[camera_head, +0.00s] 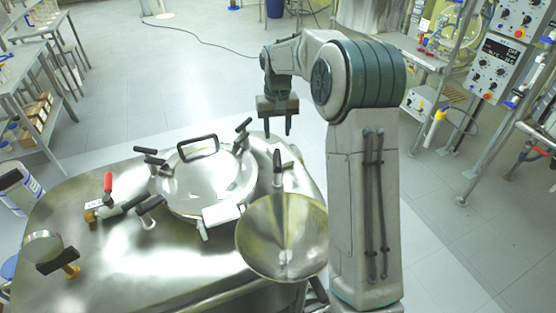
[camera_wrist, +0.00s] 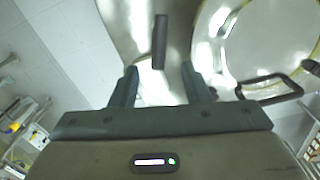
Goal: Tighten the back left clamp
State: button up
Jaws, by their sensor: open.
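The round steel lid (camera_head: 222,180) with a black loop handle (camera_head: 198,146) sits on the steel vessel top. A black-handled clamp (camera_head: 151,156) stands at the lid's back left in the head view. Other black clamp handles are at the back right (camera_head: 243,126) and front left (camera_head: 149,205). My gripper (camera_head: 277,133) is open and empty, pointing down beyond the lid's back right, far from the back-left clamp. In the wrist view, my gripper (camera_wrist: 160,84) has a black bar handle (camera_wrist: 160,42) ahead between its fingers, apart from them; I cannot tell which handle it is.
A steel funnel (camera_head: 283,235) stands right of the lid, with an upright black handle (camera_head: 278,160) behind it. A red-handled valve (camera_head: 108,182) and a round gauge (camera_head: 42,246) are on the left. Floor (camera_head: 200,65) behind the vessel is clear.

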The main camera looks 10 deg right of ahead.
aim_at(277, 157)
notch_tip(277, 157, down, 13)
jog(key=shift+r+p, duration=0.1)
jog(key=shift+p, duration=1.05)
jog(key=shift+c, duration=0.3)
